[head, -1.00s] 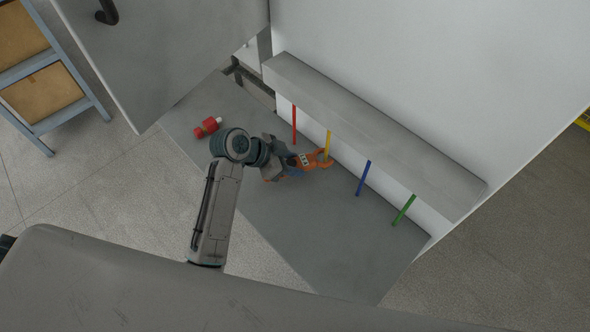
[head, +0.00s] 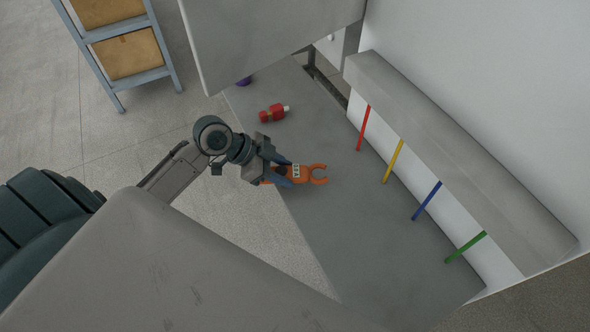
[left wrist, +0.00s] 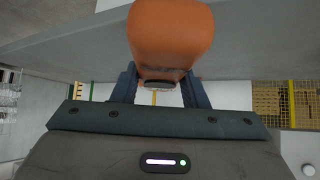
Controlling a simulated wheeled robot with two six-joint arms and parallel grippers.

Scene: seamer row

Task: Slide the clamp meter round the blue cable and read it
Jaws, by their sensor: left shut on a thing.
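My left gripper (head: 283,174) is shut on the orange clamp meter (head: 304,174) and holds it above the grey bench. The meter's hooked jaw points right, toward the cables, and is apart from all of them. In the left wrist view the clamp meter (left wrist: 171,40) fills the top middle between the fingers; its reading cannot be made out. The blue cable (head: 427,201) runs slanting below the grey ledge, between the yellow cable (head: 393,161) and the green cable (head: 466,247). The red cable (head: 363,128) is farthest back. My right gripper is not in view.
The grey bench top (head: 360,240) is clear between the meter and the cables. A red padlock-like object (head: 272,114) and a purple item (head: 244,81) lie at its back. A grey ledge (head: 450,150) overhangs the cables. A shelf rack (head: 125,50) stands back left.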

